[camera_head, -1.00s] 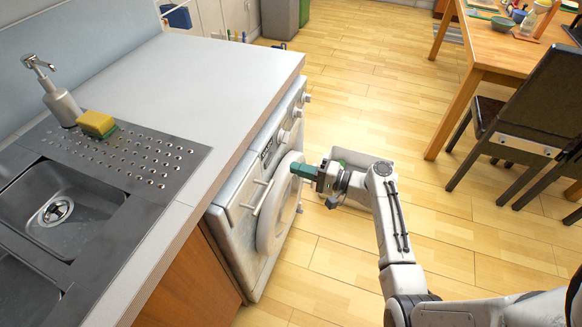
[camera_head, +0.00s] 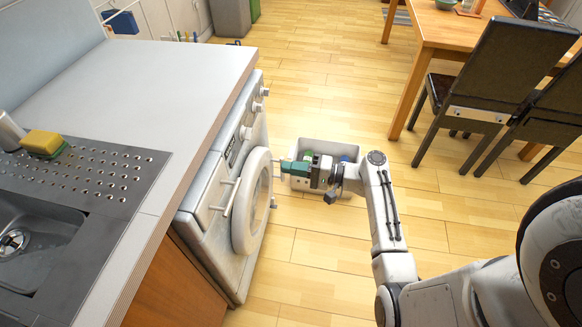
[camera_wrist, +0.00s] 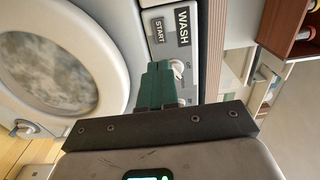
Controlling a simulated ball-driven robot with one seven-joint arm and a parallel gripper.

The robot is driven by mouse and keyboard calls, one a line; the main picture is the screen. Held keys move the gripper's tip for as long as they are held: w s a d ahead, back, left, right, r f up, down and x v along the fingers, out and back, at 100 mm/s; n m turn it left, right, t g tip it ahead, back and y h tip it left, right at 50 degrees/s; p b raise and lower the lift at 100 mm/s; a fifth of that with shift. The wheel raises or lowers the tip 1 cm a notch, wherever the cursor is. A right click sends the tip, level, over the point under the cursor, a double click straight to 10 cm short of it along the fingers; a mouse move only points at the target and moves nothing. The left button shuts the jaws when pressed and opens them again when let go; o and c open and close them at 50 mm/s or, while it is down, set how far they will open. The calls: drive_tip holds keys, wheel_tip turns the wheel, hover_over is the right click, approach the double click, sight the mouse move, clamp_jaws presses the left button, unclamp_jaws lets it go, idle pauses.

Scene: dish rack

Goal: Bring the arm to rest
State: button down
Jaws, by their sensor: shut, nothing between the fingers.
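My gripper (camera_head: 284,167) is shut and empty, its green fingers pressed together. In the head view it hangs in front of the washing machine, to the right of its round door, and overlaps the bin on the floor behind it. In the wrist view the green fingers (camera_wrist: 157,84) point at the machine's front, near a knob and the WASH and START labels. My arm reaches forward from the lower right and is bent at the elbow.
The washing machine (camera_head: 205,196) stands under the grey counter (camera_head: 150,75). A light grey bin (camera_head: 309,185) with items inside stands on the floor. A wooden table (camera_head: 450,28) and dark chairs (camera_head: 505,62) are at the right. Open floor lies between them.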

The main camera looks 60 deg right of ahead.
idle(0.5)
drive_tip(key=s+a+f+n+g, duration=0.3)
drive_tip(key=a+g, duration=0.1)
drive_tip(key=a, duration=0.2)
drive_tip(key=s+a+f+n+g+p, duration=0.1)
drive_tip(key=s+a+f+n+g, duration=0.15)
drive_tip(key=a, duration=0.25)
drive_tip(key=s+a+f+n+g, duration=0.2)
drive_tip(key=a+n+g, duration=0.1)
drive_tip(key=a+g, duration=0.25)
drive_tip(key=s+a+r+n+g+h+p, duration=0.1)
drive_tip(key=s+r+n+g+h, duration=0.3)
drive_tip(key=s, duration=0.7)
drive_tip(key=shift+s+a+r+n+h, duration=0.15)
drive_tip(key=shift+a+r+n+h, duration=0.3)
drive_tip(key=shift+r+h, duration=0.6)
drive_tip(key=shift+d+f, duration=0.15)
